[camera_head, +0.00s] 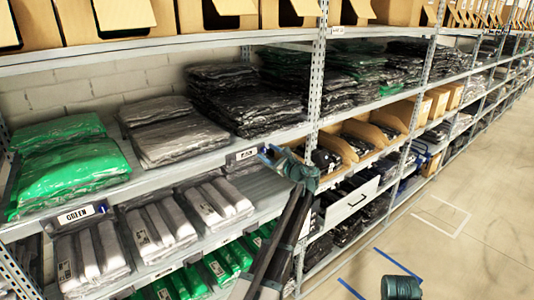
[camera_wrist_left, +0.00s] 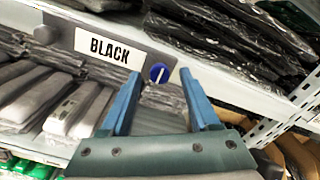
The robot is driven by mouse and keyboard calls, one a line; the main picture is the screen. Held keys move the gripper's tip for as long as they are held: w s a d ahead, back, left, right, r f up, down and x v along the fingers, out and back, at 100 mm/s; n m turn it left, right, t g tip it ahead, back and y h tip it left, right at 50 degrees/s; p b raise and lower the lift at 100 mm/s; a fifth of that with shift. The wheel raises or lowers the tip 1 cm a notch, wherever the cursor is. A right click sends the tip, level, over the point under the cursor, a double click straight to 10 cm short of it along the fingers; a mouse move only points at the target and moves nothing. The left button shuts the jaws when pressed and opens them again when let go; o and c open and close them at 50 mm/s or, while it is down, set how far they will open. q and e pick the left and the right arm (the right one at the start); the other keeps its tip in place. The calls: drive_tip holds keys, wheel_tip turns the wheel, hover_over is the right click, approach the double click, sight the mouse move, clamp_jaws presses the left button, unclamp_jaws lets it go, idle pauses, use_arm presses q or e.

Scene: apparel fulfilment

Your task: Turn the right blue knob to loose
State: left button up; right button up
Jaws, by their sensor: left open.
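The blue knob (camera_wrist_left: 159,73) is small and round with a white line tilted a little off vertical. It sits on the shelf edge just right of the label reading BLACK (camera_wrist_left: 103,47). My left gripper (camera_wrist_left: 160,80) is open, with one blue finger on each side of the knob as seen in the left wrist view. I cannot tell if the fingers touch it.
Black bagged garments (camera_head: 243,100) lie on the shelf above the knob. Green bags (camera_head: 70,160) lie at left above a GREEN label (camera_head: 82,214). A perforated upright post (camera_head: 316,95) stands right of the gripper. Open floor (camera_head: 470,210) lies at right.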

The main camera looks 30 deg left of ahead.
use_arm(q)
drive_tip(key=shift+w+a, duration=0.15)
drive_tip(key=shift+a, duration=0.3)
clamp_jaws()
